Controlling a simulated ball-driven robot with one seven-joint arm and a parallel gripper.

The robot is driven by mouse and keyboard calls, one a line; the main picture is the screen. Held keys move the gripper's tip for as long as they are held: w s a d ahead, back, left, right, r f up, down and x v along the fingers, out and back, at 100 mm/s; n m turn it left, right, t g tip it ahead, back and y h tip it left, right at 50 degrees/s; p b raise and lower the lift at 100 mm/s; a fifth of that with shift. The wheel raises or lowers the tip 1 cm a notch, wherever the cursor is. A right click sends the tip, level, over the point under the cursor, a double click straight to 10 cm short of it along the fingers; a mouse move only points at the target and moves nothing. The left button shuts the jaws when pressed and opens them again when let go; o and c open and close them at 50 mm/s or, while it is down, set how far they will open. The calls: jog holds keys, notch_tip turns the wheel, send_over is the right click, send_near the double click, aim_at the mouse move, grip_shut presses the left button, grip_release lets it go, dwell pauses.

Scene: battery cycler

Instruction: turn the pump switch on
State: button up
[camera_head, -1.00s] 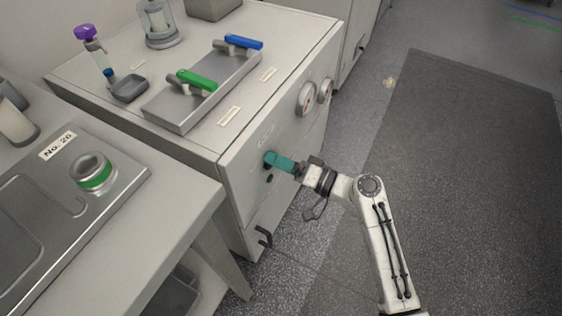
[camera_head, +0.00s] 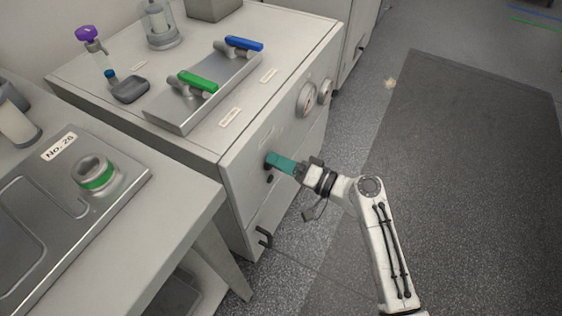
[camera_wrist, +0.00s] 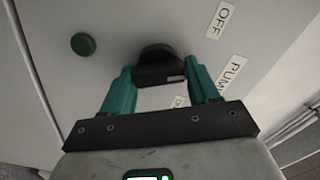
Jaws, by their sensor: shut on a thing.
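The pump switch is a black knob (camera_wrist: 158,62) on the front panel of the grey cabinet. In the wrist view it sits between the teal fingers of my gripper (camera_wrist: 158,70), which are shut on it from both sides. An OFF label (camera_wrist: 220,19) and a PUMP label (camera_wrist: 232,76) are to its right. Another label (camera_wrist: 180,101) below the knob is mostly hidden by my gripper. In the head view my gripper (camera_head: 268,158) is against the panel, and its fingers mostly hide the knob.
A dark green round button (camera_wrist: 83,44) is left of the knob. Two gauges (camera_head: 306,99) are farther along the cabinet front. On top, a metal tray (camera_head: 165,113) carries a green-handled valve (camera_head: 198,81) and a blue-handled valve (camera_head: 244,43).

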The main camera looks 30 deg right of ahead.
jog(key=m+p, duration=0.3)
jog(key=m, duration=0.2)
jog(key=shift+m, duration=0.4)
jog(key=m+p, duration=0.2)
jog(key=m, duration=0.1)
jog(key=m+p, duration=0.1)
jog(key=m, duration=0.1)
jog(key=shift+f+p, duration=0.25)
jog(key=shift+p, duration=0.1)
jog(key=shift+m, duration=0.4)
jog(key=o, duration=1)
jog(key=shift+c, duration=0.2)
jog(key=shift+s+d, duration=0.1)
jog(key=v, duration=1)
jog(key=shift+s+d, duration=0.15)
jog(key=shift+s, duration=0.1)
